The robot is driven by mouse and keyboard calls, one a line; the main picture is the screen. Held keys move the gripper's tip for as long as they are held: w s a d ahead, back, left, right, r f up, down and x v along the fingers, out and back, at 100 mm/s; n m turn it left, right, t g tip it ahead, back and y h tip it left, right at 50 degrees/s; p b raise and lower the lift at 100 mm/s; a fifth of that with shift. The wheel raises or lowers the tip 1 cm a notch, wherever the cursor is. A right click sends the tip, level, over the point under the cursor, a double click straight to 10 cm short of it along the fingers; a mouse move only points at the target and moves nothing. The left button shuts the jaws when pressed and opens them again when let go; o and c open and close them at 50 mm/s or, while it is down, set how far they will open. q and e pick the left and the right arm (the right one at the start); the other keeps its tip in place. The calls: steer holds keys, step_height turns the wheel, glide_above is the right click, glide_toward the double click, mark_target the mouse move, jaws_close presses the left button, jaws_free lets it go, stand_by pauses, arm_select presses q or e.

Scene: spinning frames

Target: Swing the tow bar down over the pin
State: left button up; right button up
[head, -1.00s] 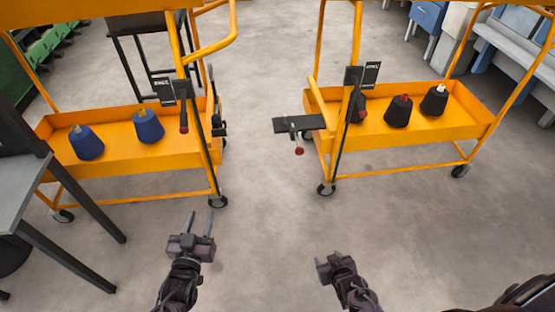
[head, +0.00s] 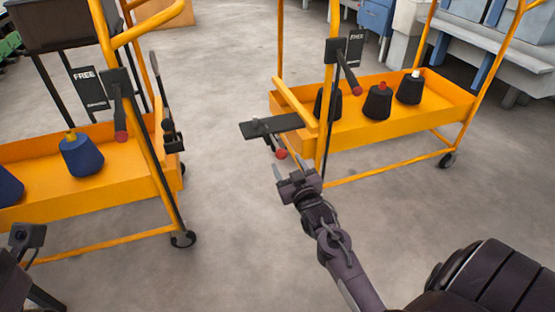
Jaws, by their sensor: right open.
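A flat black bar (head: 270,125), which looks like the tow bar, juts out left from the near left end of the right orange cart (head: 375,135). A red knob (head: 281,154) hangs under it. Black hitch hardware (head: 173,138) sits on the right end of the left orange cart (head: 100,190); a pin there is too small to make out surely. A gap of floor parts the bar from this hardware. My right gripper (head: 291,166) is open and empty, just below the bar and near the red knob; contact cannot be told. My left gripper (head: 27,236) is partly seen at the lower left edge.
Yarn cones stand in both carts, blue ones (head: 82,157) left and dark ones (head: 377,103) right. Red-tipped levers (head: 121,136) (head: 357,91) hang on the cart posts. A sign on the left cart (head: 88,88) reads FREE. Bare floor lies between the carts.

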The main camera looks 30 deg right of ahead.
mark_target(283, 157)
steer(key=b+x, duration=0.1)
steer(key=x, duration=0.4)
steer(key=shift+w+f+b, duration=0.1)
steer(key=shift+w+b, duration=0.15)
steer(key=shift+b, duration=0.15)
jaws_close()
